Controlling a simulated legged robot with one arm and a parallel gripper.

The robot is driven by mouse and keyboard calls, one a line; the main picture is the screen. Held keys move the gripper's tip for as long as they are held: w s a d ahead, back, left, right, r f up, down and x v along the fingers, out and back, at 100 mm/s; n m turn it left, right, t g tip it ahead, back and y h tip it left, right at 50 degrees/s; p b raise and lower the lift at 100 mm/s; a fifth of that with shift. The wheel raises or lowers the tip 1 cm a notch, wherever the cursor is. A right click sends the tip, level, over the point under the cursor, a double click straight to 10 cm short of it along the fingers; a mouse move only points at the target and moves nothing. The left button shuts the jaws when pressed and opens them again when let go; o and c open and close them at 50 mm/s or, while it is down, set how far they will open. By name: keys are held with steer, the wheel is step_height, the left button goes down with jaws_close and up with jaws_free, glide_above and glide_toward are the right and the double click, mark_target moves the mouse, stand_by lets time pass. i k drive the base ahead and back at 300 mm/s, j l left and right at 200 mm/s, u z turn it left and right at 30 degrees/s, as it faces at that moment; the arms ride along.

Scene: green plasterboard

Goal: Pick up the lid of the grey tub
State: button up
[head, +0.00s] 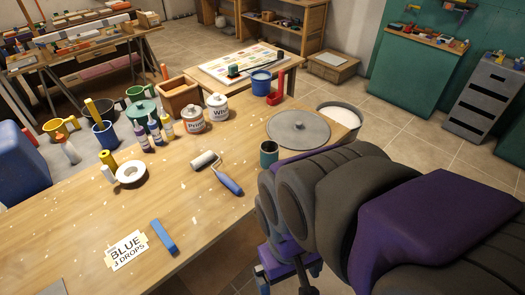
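The grey round lid (299,130) with a small dark knob lies flat at the far right corner of the wooden workbench. A grey tub (340,118) with white contents shows just behind and right of the lid, open at the top and partly hidden. My dark, purple-covered arm fills the lower right, close to the bench edge and apart from the lid. Purple-blue parts below its front end (277,262) may be my gripper. Its fingers are not clear, and I cannot tell whether it is open or shut.
A dark green cup (269,153) stands close to the lid's near left edge. A paint roller (218,172) lies left of it.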

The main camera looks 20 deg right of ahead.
mark_target(295, 130)
steer(key=k+l+z, duration=0.3)
steer(key=l, duration=0.15)
steer(key=l+z, duration=0.25)
steer(key=l, duration=0.2)
steer(key=k+l+z, duration=0.1)
steer(key=l+z, duration=0.2)
steer(key=l, duration=0.2)
